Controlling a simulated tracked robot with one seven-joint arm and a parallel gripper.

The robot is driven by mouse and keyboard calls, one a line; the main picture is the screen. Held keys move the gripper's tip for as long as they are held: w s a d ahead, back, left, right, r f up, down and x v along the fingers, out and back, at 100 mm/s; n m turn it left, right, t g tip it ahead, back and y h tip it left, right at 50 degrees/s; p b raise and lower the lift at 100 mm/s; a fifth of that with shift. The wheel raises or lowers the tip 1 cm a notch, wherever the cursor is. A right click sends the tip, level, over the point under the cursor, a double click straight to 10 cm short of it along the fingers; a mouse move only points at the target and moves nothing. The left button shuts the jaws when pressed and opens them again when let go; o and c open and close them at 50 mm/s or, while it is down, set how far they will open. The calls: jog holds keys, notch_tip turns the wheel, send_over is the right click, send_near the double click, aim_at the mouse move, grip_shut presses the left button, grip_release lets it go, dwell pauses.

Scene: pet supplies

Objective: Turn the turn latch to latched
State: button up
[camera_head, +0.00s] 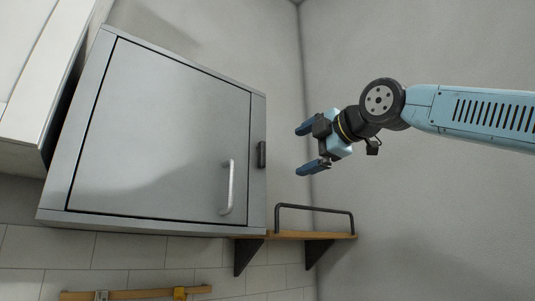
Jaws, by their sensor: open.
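A grey metal wall cabinet (160,130) fills the left half of the view, its door flush with the frame. A small dark turn latch (262,155) sits on the cabinet's right frame, beside the door edge. It looks upright, its long side vertical. My gripper (300,150) is to the right of the latch, apart from it. Its two blue fingers are spread and empty, pointing left toward the cabinet. A pale vertical bar handle (228,187) is on the door's lower right. Nothing covers the latch.
A wooden shelf (284,235) with a dark rail (315,207) is on the wall below and right of the cabinet. A wooden strip with hooks (135,294) is at the bottom left. A white cabinet (35,85) adjoins at the left. Open space surrounds my gripper.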

aim_at(264, 155)
jog(key=shift+n+t+y, duration=0.3)
jog(key=shift+n, duration=0.4)
jog(key=r+x, duration=0.1)
jog(key=x, duration=0.3)
jog(key=r+x, duration=0.1)
jog(key=x, duration=0.4)
jog(key=r+x, duration=0.1)
jog(key=x, duration=0.4)
jog(key=shift+a+r, duration=0.1)
jog(key=shift+a, duration=0.05)
jog(key=c, duration=0.8)
